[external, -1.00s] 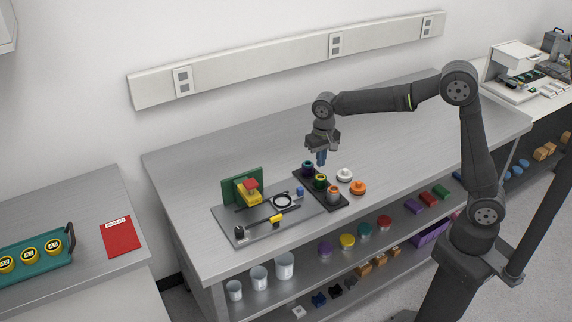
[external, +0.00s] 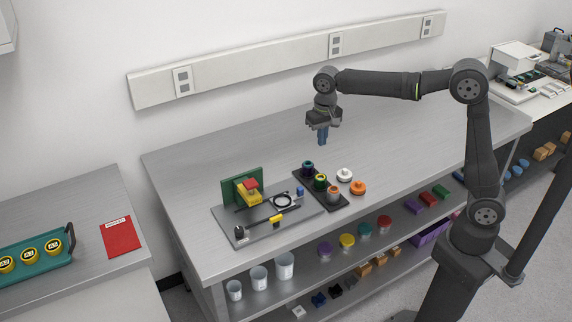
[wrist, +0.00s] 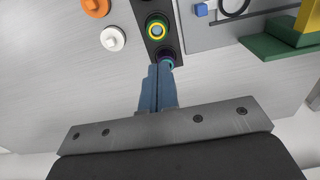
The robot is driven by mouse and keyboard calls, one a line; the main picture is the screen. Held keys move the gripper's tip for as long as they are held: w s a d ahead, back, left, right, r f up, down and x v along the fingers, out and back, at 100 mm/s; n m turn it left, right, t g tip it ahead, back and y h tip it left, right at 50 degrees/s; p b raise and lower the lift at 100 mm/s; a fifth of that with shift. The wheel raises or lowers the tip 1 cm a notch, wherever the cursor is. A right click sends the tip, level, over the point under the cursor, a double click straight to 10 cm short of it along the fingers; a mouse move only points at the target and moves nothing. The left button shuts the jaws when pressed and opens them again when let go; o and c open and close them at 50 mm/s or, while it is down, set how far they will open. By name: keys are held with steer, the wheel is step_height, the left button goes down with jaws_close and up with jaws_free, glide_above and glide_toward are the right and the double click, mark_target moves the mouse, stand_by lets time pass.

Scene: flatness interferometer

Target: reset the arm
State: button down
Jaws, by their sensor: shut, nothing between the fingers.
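My gripper (external: 323,137) points down above the grey bench (external: 420,130), behind a dark tray (external: 340,203) in the external view. Its blue fingers, which also show in the wrist view (wrist: 158,72), are together and hold nothing. They are clear of the tray and the bench.
A grey plate (external: 258,226) with a green block (external: 236,186), a ring and a black rod lies left of the tray. A white knob (external: 344,175) and an orange knob (external: 358,188) stand right of it. The bench behind the gripper is bare.

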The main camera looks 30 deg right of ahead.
glide_above(320, 177)
step_height(320, 177, down, 10)
steer(key=shift+f, duration=0.1)
step_height(320, 177, up, 7)
steer(key=shift+f, duration=0.2)
